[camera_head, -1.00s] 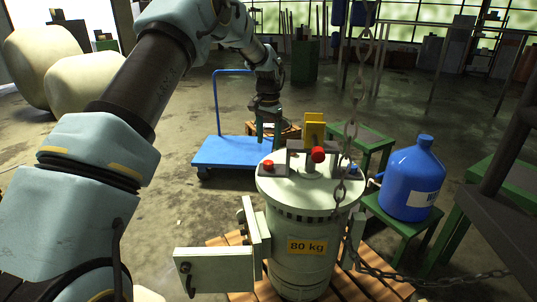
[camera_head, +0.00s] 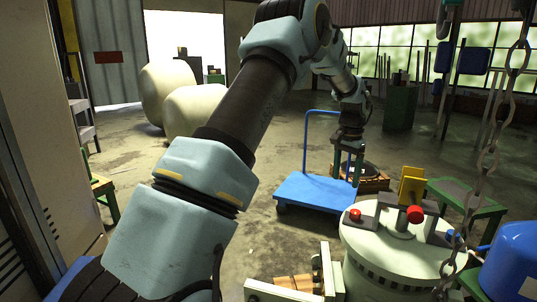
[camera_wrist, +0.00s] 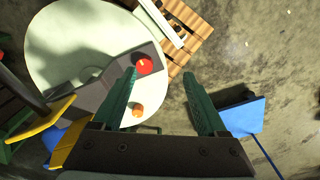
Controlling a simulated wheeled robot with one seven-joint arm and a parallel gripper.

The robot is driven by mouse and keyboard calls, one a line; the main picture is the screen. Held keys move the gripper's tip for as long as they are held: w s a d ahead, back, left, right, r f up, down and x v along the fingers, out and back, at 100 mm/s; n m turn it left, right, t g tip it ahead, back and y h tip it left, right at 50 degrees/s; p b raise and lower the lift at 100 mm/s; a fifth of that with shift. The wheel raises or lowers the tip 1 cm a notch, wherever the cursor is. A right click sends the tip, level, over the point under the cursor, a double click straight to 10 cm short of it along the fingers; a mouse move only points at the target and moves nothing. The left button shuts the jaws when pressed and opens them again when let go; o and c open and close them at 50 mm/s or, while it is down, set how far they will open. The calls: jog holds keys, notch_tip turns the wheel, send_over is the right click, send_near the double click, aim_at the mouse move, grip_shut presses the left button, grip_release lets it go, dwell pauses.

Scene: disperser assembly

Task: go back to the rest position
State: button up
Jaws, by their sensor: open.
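My gripper (camera_head: 346,165) is open and empty. In the head view it hangs pointing down at the end of my arm, in front of the blue cart and beyond the disperser. In the wrist view my gripper (camera_wrist: 168,100) shows two green fingers spread apart, with nothing between them but the disperser's lid edge and the floor below. The pale disperser (camera_head: 375,250) stands at the lower right, with a red knob, a red button, a blue button and a yellow part on top. Its lid (camera_wrist: 70,60) also shows below the fingers in the wrist view.
A blue cart (camera_head: 312,192) stands behind the disperser. A chain (camera_head: 487,160) hangs at the right, near a blue jug (camera_head: 515,265). A green table (camera_head: 465,205) is at the right. Cream rounded tanks (camera_head: 200,110) stand at the back left. Open floor lies left of the cart.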

jog(key=s+a+r+n+p, duration=0.1)
jog(key=s+a+r+n, duration=0.15)
jog(key=a, duration=0.85)
jog(key=s+a+r+n+p, duration=0.1)
jog(key=s+a+n, duration=0.2)
jog(key=s+a, duration=0.6)
jog(key=s+a+r+n+t+p, duration=0.1)
jog(key=s+a+n, duration=0.3)
jog(key=s+a, duration=0.5)
jog(key=a, duration=0.6)
jog(key=shift+s, duration=0.2)
